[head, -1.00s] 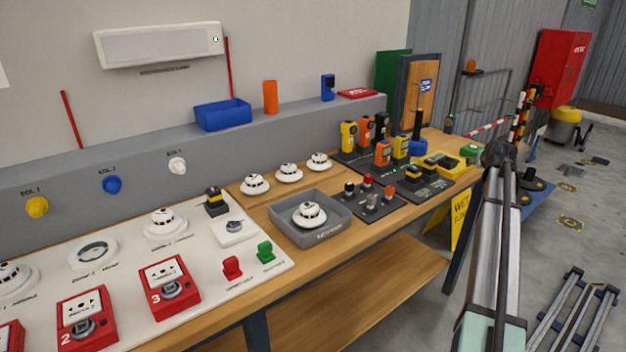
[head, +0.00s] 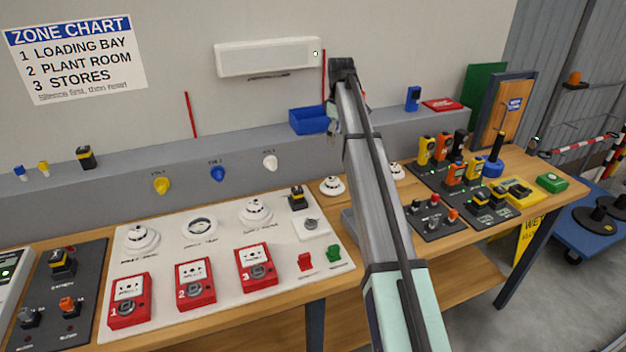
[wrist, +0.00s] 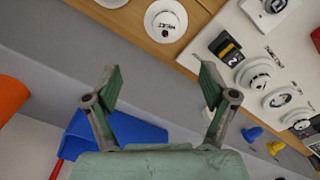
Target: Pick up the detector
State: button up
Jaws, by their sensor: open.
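Several white round detectors are in view. In the head view one loose detector (head: 332,186) sits on the wooden bench left of my arm, and another detector (head: 397,172) is partly hidden right of it. Two more detectors (head: 142,238) (head: 256,211) are mounted on the white board. In the wrist view a detector marked HEAT (wrist: 165,20) lies on the wood beyond my open, empty gripper (wrist: 157,67), apart from it. My arm hides the middle of the row and most of the grey tray in the head view.
A blue bin (head: 308,120) stands on the grey ledge; it also shows below my gripper in the wrist view (wrist: 130,133). An orange cylinder (wrist: 10,97) is at the left there. Red call points (head: 195,283) and dark panels of devices flank the bench row.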

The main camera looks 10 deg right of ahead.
jog(key=p, duration=0.4)
send_over(333, 180)
jog(key=f, duration=1.2)
jog(key=shift+w+d, duration=0.1)
jog(key=shift+w, duration=0.15)
jog(key=shift+s+f+p, duration=0.2)
jog(key=shift+f+p, duration=0.15)
jog(key=shift+f, duration=0.45)
jog(key=shift+f+p, duration=0.65)
jog(key=shift+f, duration=1.15)
jog(key=c, duration=1.3)
